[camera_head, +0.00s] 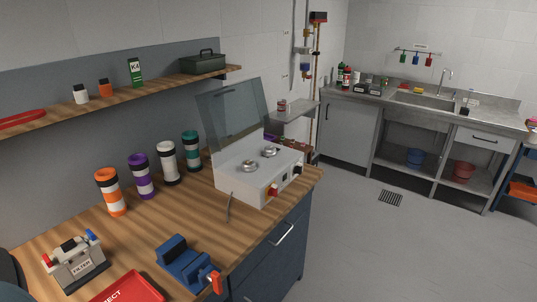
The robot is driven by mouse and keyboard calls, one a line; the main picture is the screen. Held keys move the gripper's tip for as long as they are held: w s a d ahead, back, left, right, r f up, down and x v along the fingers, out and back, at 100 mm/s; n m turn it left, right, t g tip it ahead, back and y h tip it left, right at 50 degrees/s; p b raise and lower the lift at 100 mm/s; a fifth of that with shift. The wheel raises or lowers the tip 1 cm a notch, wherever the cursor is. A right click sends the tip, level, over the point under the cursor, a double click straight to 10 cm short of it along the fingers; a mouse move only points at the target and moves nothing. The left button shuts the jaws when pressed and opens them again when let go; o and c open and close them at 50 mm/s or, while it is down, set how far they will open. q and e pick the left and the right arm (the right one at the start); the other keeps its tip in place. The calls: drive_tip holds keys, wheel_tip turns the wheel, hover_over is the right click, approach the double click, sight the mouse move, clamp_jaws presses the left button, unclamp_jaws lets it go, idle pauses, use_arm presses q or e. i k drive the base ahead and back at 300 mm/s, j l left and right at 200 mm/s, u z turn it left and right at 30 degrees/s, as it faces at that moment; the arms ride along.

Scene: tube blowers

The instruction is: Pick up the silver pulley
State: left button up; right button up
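A white machine (233,184) with a raised, tinted clear lid (232,110) stands at the right part of the wooden workbench. Two silver round parts sit on its top: a nearer one (250,166) and a farther one (269,152). They look like pulleys or hubs, but they are too small to tell for sure which is the silver pulley. Neither of my grippers is in view.
The wooden bench (150,232) also holds several banded tubes (142,176), a blue vise (184,263), a filter unit (78,264) and a red tray (130,288). A shelf (60,118) hangs above. The grey floor (350,250) to the right is clear.

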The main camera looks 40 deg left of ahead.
sight(244, 167)
drive_tip(key=i, duration=1.65)
drive_tip(key=i+u, duration=0.15)
drive_tip(key=i, duration=0.3)
drive_tip(key=i+l+u, duration=0.2)
drive_tip(key=i, duration=0.2)
drive_tip(key=i+l+u, duration=0.15)
drive_tip(key=i, duration=0.3)
drive_tip(key=u, duration=1.8)
